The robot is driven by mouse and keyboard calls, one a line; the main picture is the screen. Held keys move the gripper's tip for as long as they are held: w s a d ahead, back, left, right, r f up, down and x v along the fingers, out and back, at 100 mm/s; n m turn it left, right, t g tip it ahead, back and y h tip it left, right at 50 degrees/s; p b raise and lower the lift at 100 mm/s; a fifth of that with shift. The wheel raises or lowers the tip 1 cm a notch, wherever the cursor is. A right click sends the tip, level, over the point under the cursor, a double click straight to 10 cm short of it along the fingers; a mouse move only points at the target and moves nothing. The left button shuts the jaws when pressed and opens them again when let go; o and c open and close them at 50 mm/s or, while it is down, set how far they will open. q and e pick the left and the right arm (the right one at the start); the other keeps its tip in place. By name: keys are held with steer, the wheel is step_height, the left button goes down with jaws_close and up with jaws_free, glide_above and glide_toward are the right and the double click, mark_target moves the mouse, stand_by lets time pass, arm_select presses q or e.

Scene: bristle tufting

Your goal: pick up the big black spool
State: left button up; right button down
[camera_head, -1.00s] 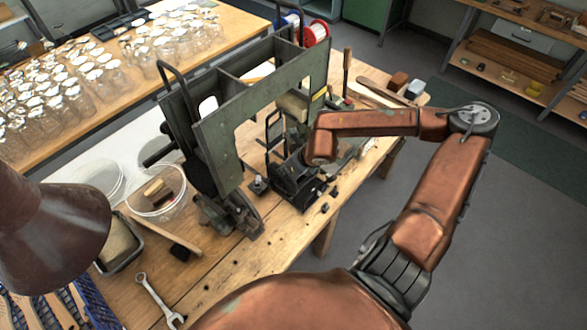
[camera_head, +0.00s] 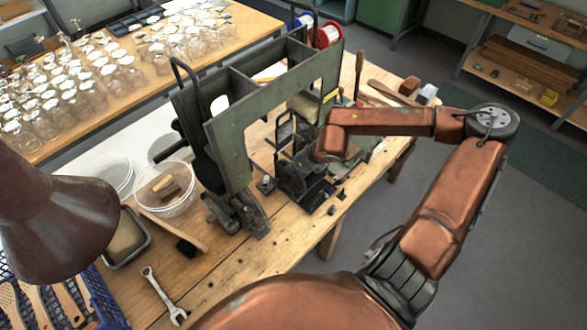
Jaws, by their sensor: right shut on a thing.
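My right gripper (camera_head: 300,168) reaches in from the right, low among the dark parts beside the green machine frame (camera_head: 232,135). It is shut on a dark thing, mostly hidden by the wrist and machine parts; I cannot tell whether it is the big black spool. I cannot make out a big black spool clearly anywhere. A blue spool (camera_head: 304,19) and a red and white spool (camera_head: 326,34) stand behind the frame.
The wooden bench (camera_head: 225,275) holds a clear tub (camera_head: 165,208) with small blocks, a wrench (camera_head: 163,295), a brush (camera_head: 185,245) and a blue crate (camera_head: 100,298). Several glass jars (camera_head: 110,75) crowd the rear table. Bare bench lies in front of the machine.

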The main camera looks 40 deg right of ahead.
steer(key=s+a+r+p, duration=0.2)
steer(key=s+a+r, duration=0.7)
steer(key=s+r, duration=0.1)
steer(key=shift+s+a+r, duration=0.15)
steer(key=shift+s+r, duration=0.1)
steer(key=shift+r, duration=0.25)
